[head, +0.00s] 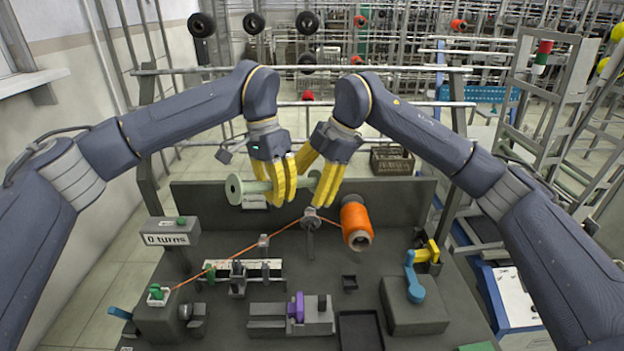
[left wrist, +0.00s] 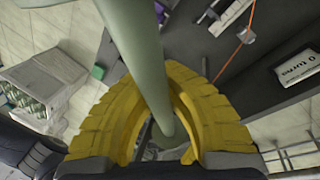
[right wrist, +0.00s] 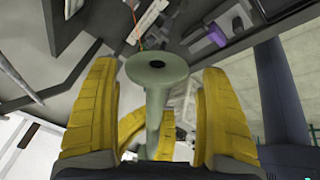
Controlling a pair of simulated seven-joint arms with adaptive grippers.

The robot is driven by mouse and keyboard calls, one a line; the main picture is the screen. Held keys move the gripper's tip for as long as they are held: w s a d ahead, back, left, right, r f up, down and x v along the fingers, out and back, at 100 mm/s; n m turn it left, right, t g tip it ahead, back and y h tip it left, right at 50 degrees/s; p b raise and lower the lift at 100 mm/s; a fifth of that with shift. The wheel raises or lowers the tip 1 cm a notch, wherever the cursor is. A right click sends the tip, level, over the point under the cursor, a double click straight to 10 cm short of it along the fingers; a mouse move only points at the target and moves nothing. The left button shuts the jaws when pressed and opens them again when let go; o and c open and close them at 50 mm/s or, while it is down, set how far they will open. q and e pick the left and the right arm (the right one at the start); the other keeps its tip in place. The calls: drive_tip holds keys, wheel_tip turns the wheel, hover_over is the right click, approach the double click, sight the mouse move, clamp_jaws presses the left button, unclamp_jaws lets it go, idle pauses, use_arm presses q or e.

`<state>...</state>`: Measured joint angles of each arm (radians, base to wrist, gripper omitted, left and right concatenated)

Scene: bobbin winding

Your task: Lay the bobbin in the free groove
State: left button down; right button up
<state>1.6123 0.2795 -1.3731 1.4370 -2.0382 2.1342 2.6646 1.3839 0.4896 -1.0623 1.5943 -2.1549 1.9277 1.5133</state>
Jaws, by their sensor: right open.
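The pale green bobbin (head: 234,189) is in the air above the back of the bench, roughly level, its flange at the left. My left gripper (head: 282,200) is shut on its shaft; the shaft (left wrist: 143,62) passes between the yellow fingers in the left wrist view. My right gripper (head: 314,192) is open at the bobbin's right end. In the right wrist view the bobbin's round flange (right wrist: 157,68) and shaft show between the spread fingers. Fingers hide part of the shaft in the head view. I cannot tell which groove is free.
The bench has an orange thread spool (head: 355,215), a counter reading 0 turns (head: 170,237), a grey block with a purple part (head: 296,308), a fixture with a blue lever (head: 413,280) and a dark tray (head: 360,314). Orange thread (head: 240,252) runs across the bench.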

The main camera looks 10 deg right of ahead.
clamp_jaws()
idle(0.8)
use_arm(q)
drive_tip(key=c, duration=2.1)
unclamp_jaws()
drive_tip(key=o, duration=0.4)
